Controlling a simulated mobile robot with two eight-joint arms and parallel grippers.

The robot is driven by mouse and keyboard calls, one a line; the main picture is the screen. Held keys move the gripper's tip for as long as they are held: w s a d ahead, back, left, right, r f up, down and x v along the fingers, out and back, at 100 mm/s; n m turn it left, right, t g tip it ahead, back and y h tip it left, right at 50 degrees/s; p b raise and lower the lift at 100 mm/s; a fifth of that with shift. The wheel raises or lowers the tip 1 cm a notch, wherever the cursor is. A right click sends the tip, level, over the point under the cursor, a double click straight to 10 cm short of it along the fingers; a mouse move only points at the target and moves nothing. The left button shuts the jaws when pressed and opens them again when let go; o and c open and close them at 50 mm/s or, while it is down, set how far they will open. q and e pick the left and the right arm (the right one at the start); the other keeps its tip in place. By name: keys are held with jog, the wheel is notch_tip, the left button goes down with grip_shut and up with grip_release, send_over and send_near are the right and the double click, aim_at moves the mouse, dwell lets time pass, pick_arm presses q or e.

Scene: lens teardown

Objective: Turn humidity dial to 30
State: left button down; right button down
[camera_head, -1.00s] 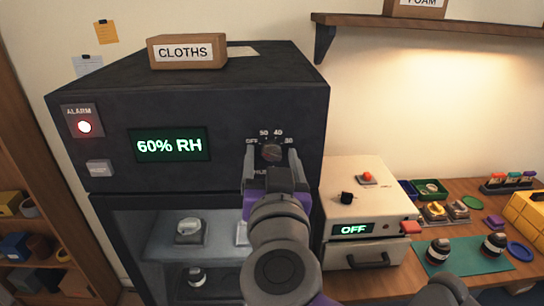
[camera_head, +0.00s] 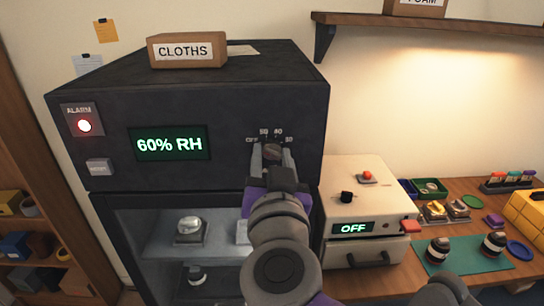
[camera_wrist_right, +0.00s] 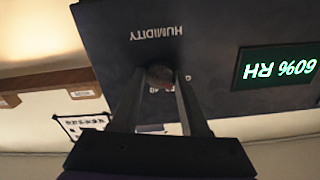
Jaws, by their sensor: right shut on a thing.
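The humidity dial (camera_head: 271,151) is a small round knob on the front of the dark cabinet (camera_head: 230,105). Marks OFF, 50, 40 and 30 run around it. My right gripper (camera_head: 271,158) is shut on the dial and hides much of it, so its setting cannot be read. In the right wrist view the dial (camera_wrist_right: 160,77) sits between my fingertips (camera_wrist_right: 158,85), below the upside-down word HUMIDITY. The green display (camera_head: 170,144) reads 60% RH. My left gripper is not in view.
A CLOTHS box (camera_head: 187,50) stands on top. A white box with an OFF display (camera_head: 353,228) stands close to the right of my arm, on the wooden bench.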

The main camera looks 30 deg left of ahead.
jog(key=m, duration=0.6)
jog(key=shift+m, duration=0.3)
jog(key=m+p, duration=0.1)
jog(key=m, duration=1.1)
jog(key=shift+r+m+p, duration=0.1)
jog(key=shift+m+p, duration=0.3)
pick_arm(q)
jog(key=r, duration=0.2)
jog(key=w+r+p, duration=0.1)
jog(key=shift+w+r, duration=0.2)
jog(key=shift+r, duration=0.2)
pick_arm(e)
jog(key=m, duration=0.6)
jog(key=shift+m, duration=0.3)
jog(key=shift+c, duration=2.2)
grip_release()
jog(key=shift+s, duration=0.1)
